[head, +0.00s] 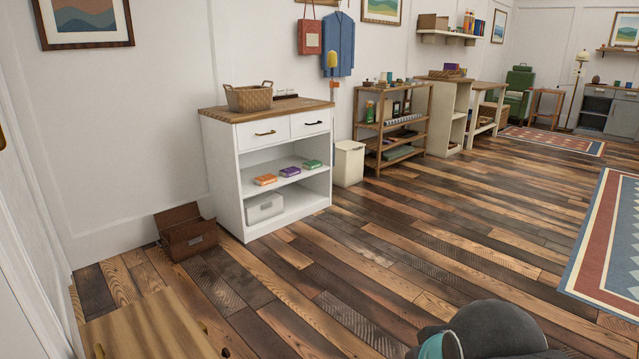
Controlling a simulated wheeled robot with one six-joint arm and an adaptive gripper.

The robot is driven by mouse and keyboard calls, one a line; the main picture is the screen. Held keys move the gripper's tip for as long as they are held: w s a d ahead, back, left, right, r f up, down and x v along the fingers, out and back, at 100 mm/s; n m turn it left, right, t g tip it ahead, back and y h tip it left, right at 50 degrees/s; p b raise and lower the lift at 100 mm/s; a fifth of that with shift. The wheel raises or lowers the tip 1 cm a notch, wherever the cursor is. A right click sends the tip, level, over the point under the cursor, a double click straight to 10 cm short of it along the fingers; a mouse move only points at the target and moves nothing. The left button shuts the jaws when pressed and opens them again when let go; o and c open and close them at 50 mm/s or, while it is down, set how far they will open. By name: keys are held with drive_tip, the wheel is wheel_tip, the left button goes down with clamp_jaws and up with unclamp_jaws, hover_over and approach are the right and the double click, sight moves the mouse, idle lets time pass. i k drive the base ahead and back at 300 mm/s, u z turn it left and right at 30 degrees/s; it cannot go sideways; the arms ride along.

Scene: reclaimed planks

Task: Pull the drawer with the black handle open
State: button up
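A white cabinet (240,200) with a wooden top stands against the wall left of centre. Two drawers sit side by side under its top, and both look shut. The right drawer (311,116) has a black handle (314,123). The left drawer (252,138) has a brass-coloured handle (265,133). My gripper is not in view; a dark grey rounded part with a teal band at the bottom right looks like part of my arm, well apart from the cabinet.
A wicker basket (249,98) stands on the cabinet top. A cream bin (348,164) is close to the cabinet's right side. An open brown box (185,231) is on the floor to its left. A wooden surface (150,325) is at the bottom left. The plank floor before the cabinet is clear.

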sight(306, 122)
drive_tip(key=z, duration=0.55)
drive_tip(key=i, duration=3.85)
drive_tip(key=u, duration=1.4)
drive_tip(key=i, duration=0.95)
drive_tip(key=u, duration=0.4)
